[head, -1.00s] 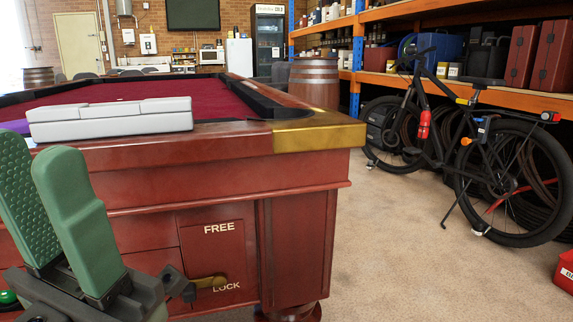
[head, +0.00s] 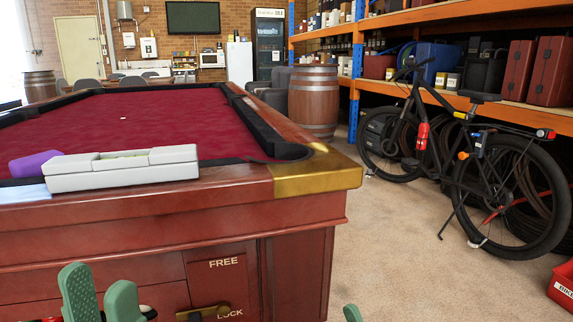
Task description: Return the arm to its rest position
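My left gripper (head: 99,288) shows at the bottom left. Its two green fingers point up with a gap between them and nothing in it. They stand in front of the pool table's (head: 180,220) red-brown wooden side, left of a brass lever (head: 203,312) on a panel marked FREE and LOCK. The lever sits near the word LOCK, and the fingers look apart from it. Only a green fingertip of my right gripper (head: 352,314) shows at the bottom edge. The rest of it is out of frame.
A light grey level-like box (head: 122,168) and a purple block (head: 34,163) lie on the table's near edge. A barrel (head: 313,95), a bicycle (head: 470,160) and an orange shelf (head: 480,100) stand beyond. The carpet (head: 385,250) right of the table is clear.

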